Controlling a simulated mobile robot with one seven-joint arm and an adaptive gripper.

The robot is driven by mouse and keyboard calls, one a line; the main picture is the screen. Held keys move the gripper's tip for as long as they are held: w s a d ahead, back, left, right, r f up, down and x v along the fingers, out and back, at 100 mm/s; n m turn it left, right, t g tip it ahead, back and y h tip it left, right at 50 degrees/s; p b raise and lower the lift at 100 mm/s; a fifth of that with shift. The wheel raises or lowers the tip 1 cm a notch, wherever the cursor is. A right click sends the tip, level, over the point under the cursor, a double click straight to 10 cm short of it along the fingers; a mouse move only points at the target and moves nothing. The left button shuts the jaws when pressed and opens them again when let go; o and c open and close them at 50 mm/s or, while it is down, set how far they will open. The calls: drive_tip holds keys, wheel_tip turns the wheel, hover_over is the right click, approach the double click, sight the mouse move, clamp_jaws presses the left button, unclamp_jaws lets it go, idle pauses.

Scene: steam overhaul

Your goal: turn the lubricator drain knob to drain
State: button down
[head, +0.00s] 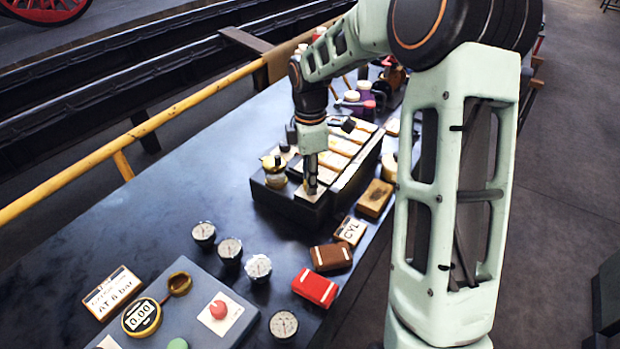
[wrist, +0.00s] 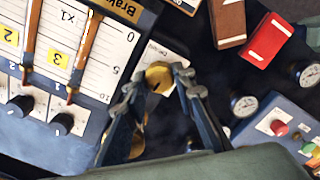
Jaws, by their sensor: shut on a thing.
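The brass drain knob (wrist: 157,72) shows in the wrist view, on a white label (wrist: 176,52) whose print is partly covered. My gripper (wrist: 158,82) has a fingertip on each side of the knob and is shut on it. A dark mark shows on the knob's face; I cannot tell which setting it points to. In the head view my gripper (head: 310,188) points down at the near end of the dark lubricator block (head: 285,203), and the knob is hidden there. Brass fittings (head: 274,170) stand on the block to the left of my gripper.
A gauge panel (wrist: 80,55) with black knobs (wrist: 62,124) lies close beside my gripper. A brown box (head: 331,257), a red box (head: 315,288), several dials (head: 229,248) and a control box with a red button (head: 219,309) are nearer. The bench's left side (head: 150,225) is clear.

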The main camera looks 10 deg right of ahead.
drive_tip(key=m, duration=0.5)
drive_tip(key=shift+b, duration=0.3)
drive_tip(key=m, duration=0.4)
drive_tip(key=shift+w+m+b, duration=0.1)
drive_tip(key=shift+m+b, duration=0.2)
drive_tip(key=shift+b, duration=0.05)
drive_tip(key=m, duration=0.3)
drive_tip(key=shift+m, duration=0.3)
drive_tip(key=shift+m+b, duration=0.4)
drive_tip(key=shift+m, duration=1.8)
drive_tip(key=shift+r, duration=0.1)
drive_tip(key=c, duration=1.6)
unclamp_jaws()
